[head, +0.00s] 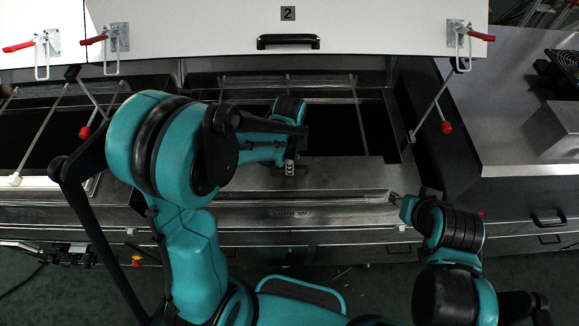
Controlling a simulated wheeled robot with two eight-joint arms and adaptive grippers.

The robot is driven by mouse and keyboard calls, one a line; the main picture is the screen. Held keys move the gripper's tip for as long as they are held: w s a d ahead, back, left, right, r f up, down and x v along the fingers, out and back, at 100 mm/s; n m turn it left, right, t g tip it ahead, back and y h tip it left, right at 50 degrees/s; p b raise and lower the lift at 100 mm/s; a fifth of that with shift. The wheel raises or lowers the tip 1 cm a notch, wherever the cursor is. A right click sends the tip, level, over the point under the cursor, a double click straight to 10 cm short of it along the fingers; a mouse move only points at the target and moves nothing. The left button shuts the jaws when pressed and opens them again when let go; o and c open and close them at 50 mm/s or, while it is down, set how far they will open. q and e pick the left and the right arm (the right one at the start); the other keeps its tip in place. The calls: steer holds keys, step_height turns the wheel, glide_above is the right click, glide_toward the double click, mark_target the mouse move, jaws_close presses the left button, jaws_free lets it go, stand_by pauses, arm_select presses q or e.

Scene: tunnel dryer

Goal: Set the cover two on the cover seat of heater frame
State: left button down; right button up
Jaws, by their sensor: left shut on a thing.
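A white panel marked 2 (370,22), which looks like cover two, spans the top of the view. It has a black handle (287,41) on its near edge, and neither gripper is at it. The heater frame (345,172) lies below it, with dark openings behind a grey metal front ledge. My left gripper (290,166) points down at this ledge and is shut on a small metal part there; the fingers hide most of that part. My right gripper (397,199) is beside the ledge's right end; its jaw opening is too small to judge. I cannot make out the cover seat.
Red-handled clamps (470,35) sit on the white panel. A steel bench (500,120) is at the right. Dark green floor (350,285) shows in front.

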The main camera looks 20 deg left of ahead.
arm_select(q)
steer(key=shift+f+b, duration=0.35)
steer(key=shift+b, duration=0.05)
steer(key=c, duration=1.6)
jaws_free()
steer(key=shift+r, duration=0.1)
steer(key=shift+r, duration=0.1)
